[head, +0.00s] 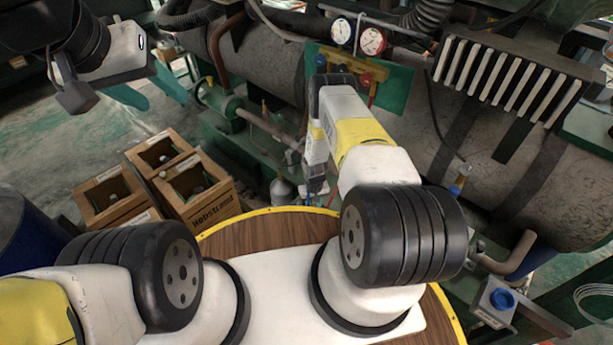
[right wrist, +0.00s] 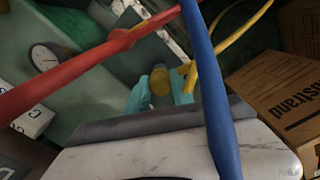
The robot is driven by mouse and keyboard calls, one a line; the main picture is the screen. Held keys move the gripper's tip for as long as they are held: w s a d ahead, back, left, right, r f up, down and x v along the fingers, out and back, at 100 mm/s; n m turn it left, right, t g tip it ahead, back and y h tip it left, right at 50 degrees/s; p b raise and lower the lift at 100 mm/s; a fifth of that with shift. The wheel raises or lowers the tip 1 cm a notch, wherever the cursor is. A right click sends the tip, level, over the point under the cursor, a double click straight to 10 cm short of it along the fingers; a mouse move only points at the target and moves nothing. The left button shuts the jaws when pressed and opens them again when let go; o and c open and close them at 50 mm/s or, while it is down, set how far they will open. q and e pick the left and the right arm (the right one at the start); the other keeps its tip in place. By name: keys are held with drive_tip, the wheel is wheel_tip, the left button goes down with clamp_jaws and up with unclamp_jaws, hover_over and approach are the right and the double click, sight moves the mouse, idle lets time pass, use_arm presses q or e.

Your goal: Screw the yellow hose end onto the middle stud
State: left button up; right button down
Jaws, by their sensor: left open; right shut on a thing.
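My right gripper (right wrist: 160,92) is shut on the yellow hose end (right wrist: 160,80), which sits between its teal fingers in the right wrist view. The yellow hose (right wrist: 237,38) runs from there toward the upper right. A red hose (right wrist: 95,62) and a blue hose (right wrist: 208,85) cross close in front of that camera. In the head view the right arm reaches forward and its fingertips are hard to make out. My left gripper (head: 150,90) is open and empty at the upper left, its teal fingers apart. I cannot pick out the middle stud in either view.
Two gauges (head: 356,37) stand above a green board (head: 397,88) on a large grey tank (head: 270,65). Wooden crates (head: 195,190) with bottles stand on the floor at left, near a blue drum (head: 35,235). A finned panel (head: 505,80) is at upper right.

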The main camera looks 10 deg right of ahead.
drive_tip(key=shift+f, duration=1)
idle(0.9)
